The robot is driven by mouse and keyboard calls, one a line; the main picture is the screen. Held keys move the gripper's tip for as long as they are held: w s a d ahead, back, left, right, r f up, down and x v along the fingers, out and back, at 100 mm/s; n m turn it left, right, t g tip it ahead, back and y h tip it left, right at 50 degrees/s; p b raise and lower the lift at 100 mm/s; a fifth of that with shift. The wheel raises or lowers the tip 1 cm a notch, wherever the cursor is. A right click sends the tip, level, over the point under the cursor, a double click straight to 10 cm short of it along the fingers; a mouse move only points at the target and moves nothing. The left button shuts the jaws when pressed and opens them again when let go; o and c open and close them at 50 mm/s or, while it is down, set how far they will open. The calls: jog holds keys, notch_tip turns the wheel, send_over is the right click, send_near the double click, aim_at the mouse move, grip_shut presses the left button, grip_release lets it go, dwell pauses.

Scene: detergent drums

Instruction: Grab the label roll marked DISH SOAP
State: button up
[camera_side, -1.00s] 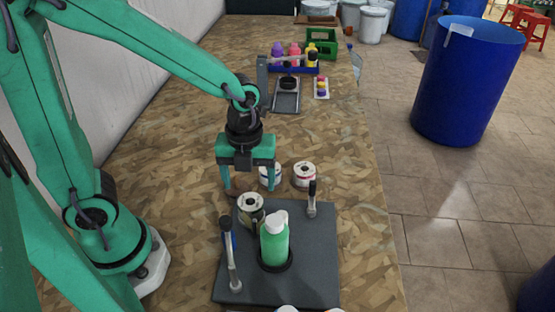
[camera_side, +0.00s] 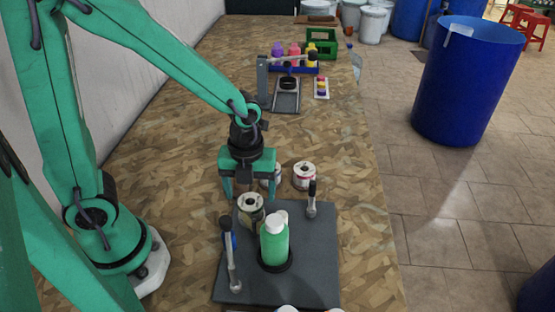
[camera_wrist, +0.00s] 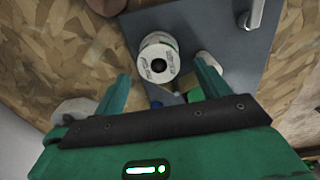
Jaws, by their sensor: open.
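Three label rolls show in the side view. One with an olive-green band (camera_side: 250,206) stands at the back left edge of the dark board. A white and red one (camera_side: 304,176) stands on the bench behind the board, and another (camera_side: 274,176) is partly hidden by my gripper. My gripper (camera_side: 249,190) points down, open and empty, just behind and above the olive-banded roll. In the wrist view a white-topped roll with a dark core (camera_wrist: 158,58) lies between my fingertips (camera_wrist: 161,70), apart from both. Its small print is unreadable, so I cannot tell which roll reads DISH SOAP.
A green bottle with a white cap (camera_side: 274,243) stands on the dark board (camera_side: 318,262), close in front of the olive-banded roll. Farther back are a blue rack (camera_side: 305,69) of coloured bottles and a green crate (camera_side: 322,46).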

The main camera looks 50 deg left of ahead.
aim_at(250, 200)
jog(key=shift+f, duration=2.35)
jog(key=c, duration=1)
